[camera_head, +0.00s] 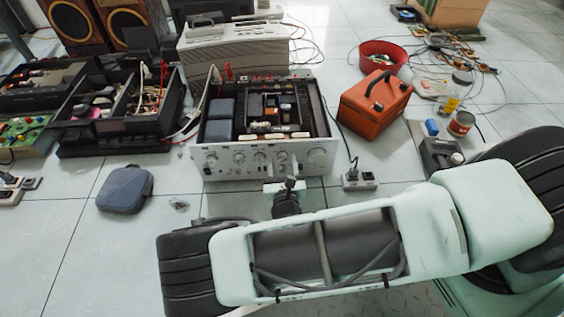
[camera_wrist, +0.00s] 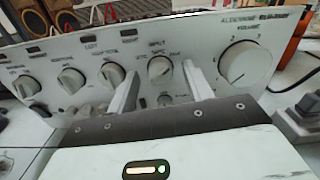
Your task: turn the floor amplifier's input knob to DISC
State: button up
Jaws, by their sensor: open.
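The floor amplifier (camera_head: 212,162) stands on the tiles with its top off and its silver front panel facing me. In the wrist view its white panel (camera_wrist: 200,30) fills the upper part. The input knob (camera_wrist: 160,69), under an INPUT label, is a round light knob with a darker rim. The small position words around it are too blurred to read surely. My gripper (camera_wrist: 159,76) is open, its two pale fingers on either side of the input knob. I cannot tell whether they touch it. In the head view my gripper (camera_head: 286,186) is at the panel's lower front.
A big volume knob (camera_wrist: 240,63) is right of the fingers, and smaller knobs (camera_wrist: 71,78) are left. An orange case (camera_head: 372,106) and a power strip (camera_head: 358,180) stand right of the amplifier. A blue pouch (camera_head: 125,190) lies left on open floor.

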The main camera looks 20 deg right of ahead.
jog(key=c, duration=1)
jog(key=shift+o, duration=0.2)
